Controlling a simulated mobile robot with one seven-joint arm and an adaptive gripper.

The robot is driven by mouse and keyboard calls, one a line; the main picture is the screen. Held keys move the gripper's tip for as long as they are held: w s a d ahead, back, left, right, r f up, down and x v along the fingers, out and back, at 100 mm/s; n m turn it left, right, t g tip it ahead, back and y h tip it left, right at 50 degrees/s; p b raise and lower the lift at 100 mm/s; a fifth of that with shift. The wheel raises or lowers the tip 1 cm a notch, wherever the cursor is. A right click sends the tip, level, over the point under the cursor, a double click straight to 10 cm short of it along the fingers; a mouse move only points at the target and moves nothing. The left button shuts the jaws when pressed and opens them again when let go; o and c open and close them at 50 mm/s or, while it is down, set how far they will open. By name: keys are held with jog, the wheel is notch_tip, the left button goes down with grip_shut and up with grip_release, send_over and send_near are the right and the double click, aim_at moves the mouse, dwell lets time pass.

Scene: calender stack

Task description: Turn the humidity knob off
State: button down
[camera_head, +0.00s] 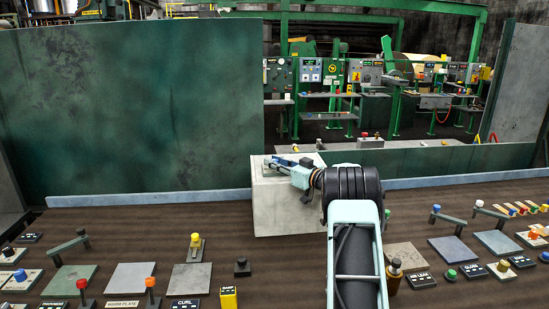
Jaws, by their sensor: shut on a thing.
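A pale grey box (272,212) stands on the dark console, with a grey plate on its top. My gripper (276,162) reaches over this top from the right, low and roughly level. Its fingers are shut on a small knob there, taken to be the humidity knob. The fingers and wrist mostly hide the knob, so its setting cannot be seen. No humidity label is readable in this view. My arm runs from the front edge up to the box and covers the console's middle.
Labelled controls stand at the front left, including a yellow-topped lever (195,241) and an orange-topped lever (150,284). More knobs and levers, such as a blue-topped one (435,210), crowd the right. A green wall panel (135,110) rises behind. Space above the console is clear.

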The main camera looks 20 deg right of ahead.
jog(key=shift+n+y, duration=0.3)
jog(key=shift+y, duration=0.1)
jog(key=c, duration=1.7)
grip_release()
jog(key=v, duration=1.2)
jog(key=shift+r, duration=0.25)
